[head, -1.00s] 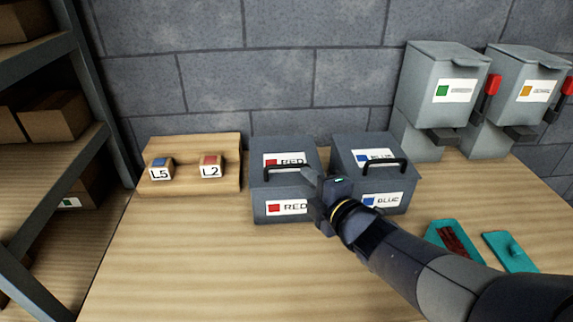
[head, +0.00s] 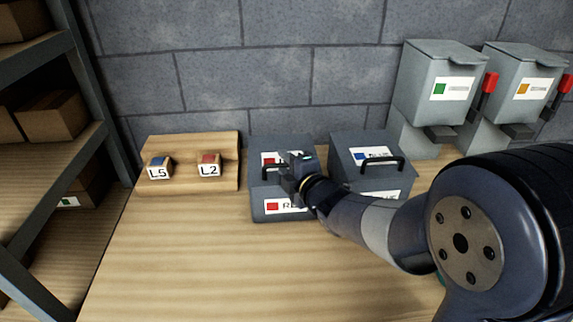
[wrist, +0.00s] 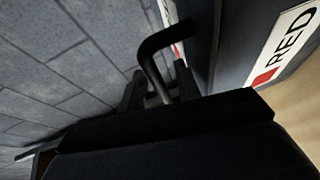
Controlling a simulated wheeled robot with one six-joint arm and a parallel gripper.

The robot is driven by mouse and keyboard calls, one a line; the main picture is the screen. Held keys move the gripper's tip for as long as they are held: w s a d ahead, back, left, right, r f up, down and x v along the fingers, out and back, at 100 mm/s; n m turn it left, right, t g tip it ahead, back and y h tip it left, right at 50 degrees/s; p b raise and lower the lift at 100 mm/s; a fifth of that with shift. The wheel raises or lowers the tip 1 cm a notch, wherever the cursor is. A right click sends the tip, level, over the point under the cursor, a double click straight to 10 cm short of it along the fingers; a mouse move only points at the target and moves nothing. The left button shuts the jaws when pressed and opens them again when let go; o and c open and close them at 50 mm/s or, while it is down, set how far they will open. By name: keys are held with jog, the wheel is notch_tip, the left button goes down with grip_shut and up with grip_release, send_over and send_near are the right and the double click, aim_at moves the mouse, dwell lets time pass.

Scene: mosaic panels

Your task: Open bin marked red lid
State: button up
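The grey bin marked red (head: 270,214) stands on the wooden table, with a red square and "RED" on its front label. Its lid (head: 268,145) is down and carries a black handle (head: 267,171), partly hidden by my gripper (head: 286,177). In the wrist view the bin's RED label (wrist: 288,48) is at the right and the curved handle (wrist: 149,58) reaches down between my two fingers (wrist: 160,88). The fingers stand apart, one on each side of the handle, with gaps visible.
The grey blue-marked bin (head: 345,180) stands close on the right, partly behind my arm. A wooden board (head: 190,188) with blocks L5 (head: 160,167) and L2 (head: 209,165) is on the left. Two grey dispensers (head: 440,75) stand at the back right. The front left table is clear.

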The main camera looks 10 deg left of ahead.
jog(key=shift+c, duration=0.2)
grip_shut()
jog(key=shift+r, duration=0.1)
